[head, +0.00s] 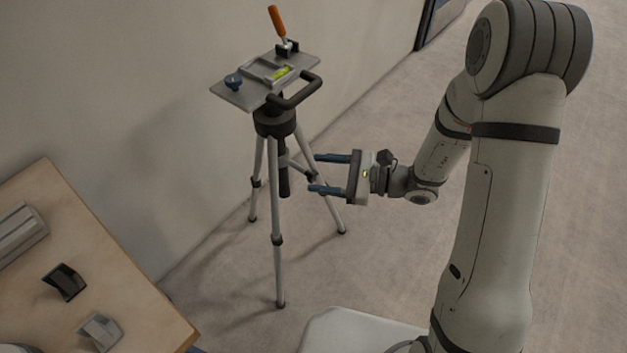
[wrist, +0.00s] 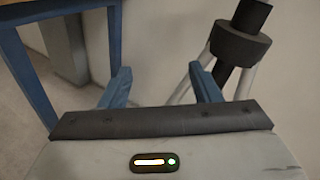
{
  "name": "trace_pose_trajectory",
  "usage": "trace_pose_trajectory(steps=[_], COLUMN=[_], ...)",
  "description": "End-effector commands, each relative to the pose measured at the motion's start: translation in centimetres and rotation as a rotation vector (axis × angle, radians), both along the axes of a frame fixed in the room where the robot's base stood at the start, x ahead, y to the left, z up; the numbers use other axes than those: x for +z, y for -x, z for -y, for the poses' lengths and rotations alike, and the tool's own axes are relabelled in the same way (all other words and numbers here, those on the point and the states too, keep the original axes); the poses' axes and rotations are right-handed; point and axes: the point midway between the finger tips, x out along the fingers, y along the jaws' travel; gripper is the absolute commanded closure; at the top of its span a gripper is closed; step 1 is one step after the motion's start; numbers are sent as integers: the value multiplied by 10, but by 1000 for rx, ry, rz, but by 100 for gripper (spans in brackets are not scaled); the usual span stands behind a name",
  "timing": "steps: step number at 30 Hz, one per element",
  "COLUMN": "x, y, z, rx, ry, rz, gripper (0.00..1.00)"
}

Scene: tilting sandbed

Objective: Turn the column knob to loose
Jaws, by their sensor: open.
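The tripod (head: 276,225) stands on the floor by the wall, with a grey plate (head: 238,97) on top. The dark hub (head: 275,123) and the column's dark lower end (head: 284,182) are below the plate. I cannot make out a separate column knob or its setting. My gripper (head: 315,173) is open and empty, right of the column, with its blue fingers pointing left. In the wrist view the hub (wrist: 240,45) is beyond the right finger; contact with the tripod cannot be told.
An orange-handled lever (head: 277,22) and a black looped handle (head: 298,93) stick out from the plate. A wooden table (head: 150,310) at lower left holds a black piece (head: 64,282) and a grey piece (head: 100,330).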

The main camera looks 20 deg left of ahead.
Motion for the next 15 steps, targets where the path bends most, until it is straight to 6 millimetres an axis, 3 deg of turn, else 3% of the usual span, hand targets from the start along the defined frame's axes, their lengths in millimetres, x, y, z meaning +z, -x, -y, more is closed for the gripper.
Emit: trace_pose_trajectory(steps=[1,6,10,15], x=[-35,-100,-132,-146], y=[-11,-46,-60,-68], z=[-4,-4,0,-2], rx=[-68,-293,-403,-456], ry=[-32,-108,-132,-141], rz=[-58,-177,-220,-236], gripper=[43,43,43,43])
